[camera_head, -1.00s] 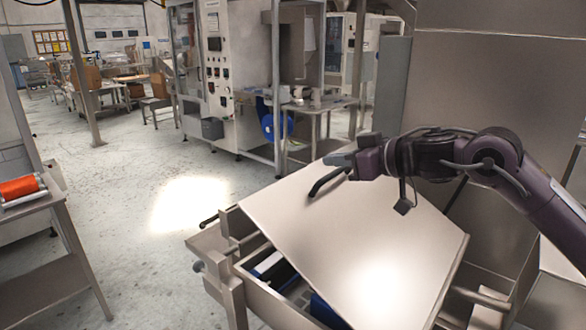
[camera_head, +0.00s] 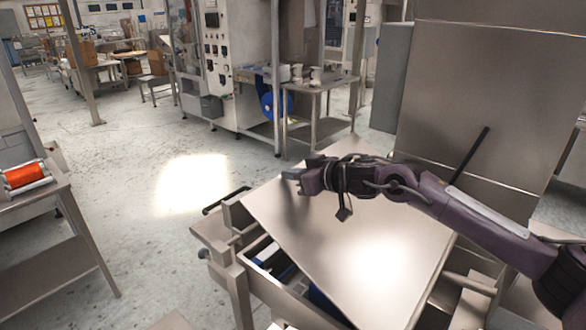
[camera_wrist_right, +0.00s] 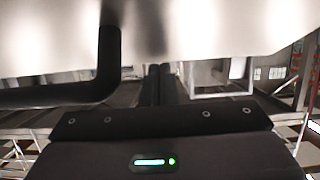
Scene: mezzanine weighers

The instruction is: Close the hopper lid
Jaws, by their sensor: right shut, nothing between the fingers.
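The hopper lid (camera_head: 350,255) is a flat grey metal plate tilted over the hopper (camera_head: 240,285), with a gap along its left edge showing dark and blue parts inside. My right gripper (camera_head: 293,174) is over the lid's upper left part, its shadow falling on the plate; it is shut and empty. In the right wrist view the lid (camera_wrist_right: 190,25) fills the top and a black bent handle (camera_wrist_right: 110,50) is at the left, beside the shut fingers (camera_wrist_right: 160,70). Whether the fingers touch the lid or handle, I cannot tell. My left gripper is out of view.
A tall metal panel (camera_head: 500,90) stands behind the lid, with a thin dark bar (camera_head: 472,155) in front of it. At the left is a table (camera_head: 40,215) with an orange roll (camera_head: 25,174). Open floor (camera_head: 140,230) lies between.

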